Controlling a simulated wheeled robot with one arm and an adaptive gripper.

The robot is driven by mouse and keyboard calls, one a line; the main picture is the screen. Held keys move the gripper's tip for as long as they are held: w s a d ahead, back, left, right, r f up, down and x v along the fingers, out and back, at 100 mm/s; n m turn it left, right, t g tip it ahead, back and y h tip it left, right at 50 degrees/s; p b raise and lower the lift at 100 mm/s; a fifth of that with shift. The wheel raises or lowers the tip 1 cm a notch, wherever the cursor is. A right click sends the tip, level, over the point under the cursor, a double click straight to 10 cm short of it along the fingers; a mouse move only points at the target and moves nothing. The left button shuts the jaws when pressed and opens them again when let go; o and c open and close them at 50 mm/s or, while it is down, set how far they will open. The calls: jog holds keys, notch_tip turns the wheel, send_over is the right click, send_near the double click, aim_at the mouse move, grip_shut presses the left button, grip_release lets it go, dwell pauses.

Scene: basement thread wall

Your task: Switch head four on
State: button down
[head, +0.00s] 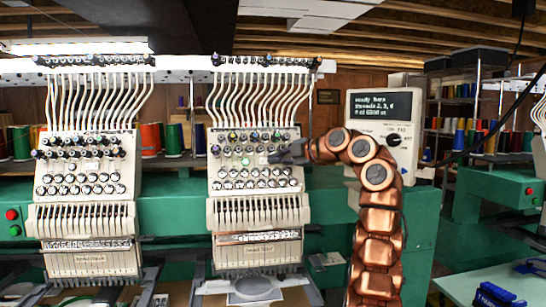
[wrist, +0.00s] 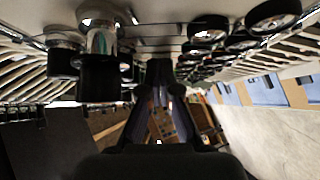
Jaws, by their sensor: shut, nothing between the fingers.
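Two cream embroidery heads stand side by side, the left head (head: 80,180) and the right head (head: 255,180). No head number is legible, so I cannot tell which is head four. In the wrist view, my shut fingers (wrist: 160,72) point at the panel (wrist: 150,28); contact is unclear. Any switch behind the fingertips is hidden.
A control box (head: 384,132) with a dark text screen and a knob stands at the right. Dials crowd both sides of my fingers, including a dark knob (wrist: 98,75) on the left. Red and green buttons (head: 13,222) sit at the far left.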

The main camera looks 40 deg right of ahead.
jog(key=b+v, duration=0.1)
jog(key=v, duration=1.2)
jog(key=shift+s+a+r+b, duration=0.15)
jog(key=shift+a+b, duration=0.15)
jog(key=shift+b, duration=0.05)
